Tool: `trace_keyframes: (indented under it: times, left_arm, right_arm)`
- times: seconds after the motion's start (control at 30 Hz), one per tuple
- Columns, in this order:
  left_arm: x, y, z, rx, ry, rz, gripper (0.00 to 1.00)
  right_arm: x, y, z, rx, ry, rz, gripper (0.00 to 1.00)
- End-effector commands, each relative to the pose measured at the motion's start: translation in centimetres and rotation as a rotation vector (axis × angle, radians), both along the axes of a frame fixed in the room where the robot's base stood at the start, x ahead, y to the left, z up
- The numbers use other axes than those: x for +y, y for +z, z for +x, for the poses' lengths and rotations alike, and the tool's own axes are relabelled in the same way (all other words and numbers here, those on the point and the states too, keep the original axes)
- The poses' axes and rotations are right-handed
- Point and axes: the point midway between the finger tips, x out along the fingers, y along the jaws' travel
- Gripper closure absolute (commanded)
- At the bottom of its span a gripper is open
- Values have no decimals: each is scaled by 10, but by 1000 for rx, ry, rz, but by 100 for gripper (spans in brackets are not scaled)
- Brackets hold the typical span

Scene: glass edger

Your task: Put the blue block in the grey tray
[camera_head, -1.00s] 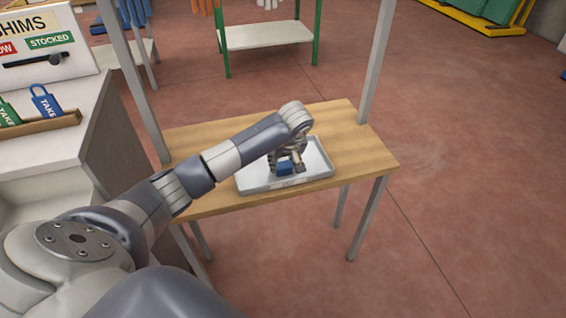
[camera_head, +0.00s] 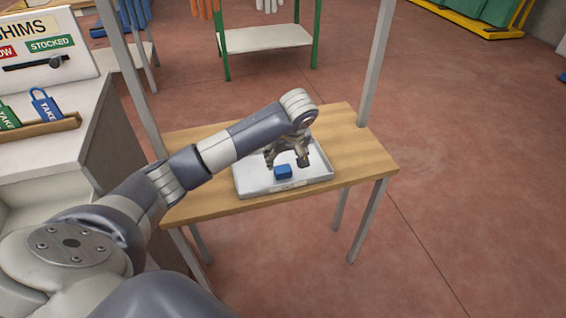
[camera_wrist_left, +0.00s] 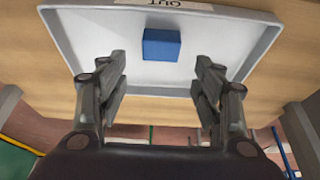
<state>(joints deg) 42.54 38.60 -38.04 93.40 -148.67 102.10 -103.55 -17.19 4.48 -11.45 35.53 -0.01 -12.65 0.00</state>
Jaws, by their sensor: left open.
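The blue block (camera_head: 283,172) rests on the floor of the grey tray (camera_head: 249,187), near the tray's front edge. The block also shows in the left wrist view (camera_wrist_left: 161,44), inside the tray's rim (camera_wrist_left: 60,38). My left gripper (camera_head: 286,158) is open and empty above the tray. In the left wrist view its two fingers (camera_wrist_left: 160,72) are spread wide, with the block beyond the tips and clear of both. My right gripper is not in view.
The tray sits on a wooden table (camera_head: 362,157) with grey upright posts (camera_head: 377,62). A cabinet with a shims board (camera_head: 45,45) stands at left. A white shelf with green legs (camera_head: 265,38) stands behind. The red floor at right is clear.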

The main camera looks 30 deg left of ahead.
Motion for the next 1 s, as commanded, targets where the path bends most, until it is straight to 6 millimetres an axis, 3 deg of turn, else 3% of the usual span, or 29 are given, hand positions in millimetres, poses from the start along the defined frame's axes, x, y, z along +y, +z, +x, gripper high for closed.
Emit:
trace_keyframes:
  times: [0.1,0.3,0.67,0.77,0.83,0.97,1.0]
  left_arm:
    - [-8,25,-6,-3,-2,1,39]
    - [-17,53,-14,0,-2,0,39]
    - [-20,61,-18,3,0,-2,39]
    - [-32,47,-18,18,8,-61,39]
    - [-53,23,-21,48,33,-172,39]
    - [-127,-37,-35,154,180,-543,39]
    - [-153,-54,-40,199,263,-683,39]
  right_arm:
    - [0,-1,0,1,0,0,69]
    - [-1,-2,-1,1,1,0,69]
    - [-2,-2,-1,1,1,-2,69]
    - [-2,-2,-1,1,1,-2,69]
    - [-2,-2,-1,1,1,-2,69]
    - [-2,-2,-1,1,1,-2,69]
    - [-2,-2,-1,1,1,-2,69]
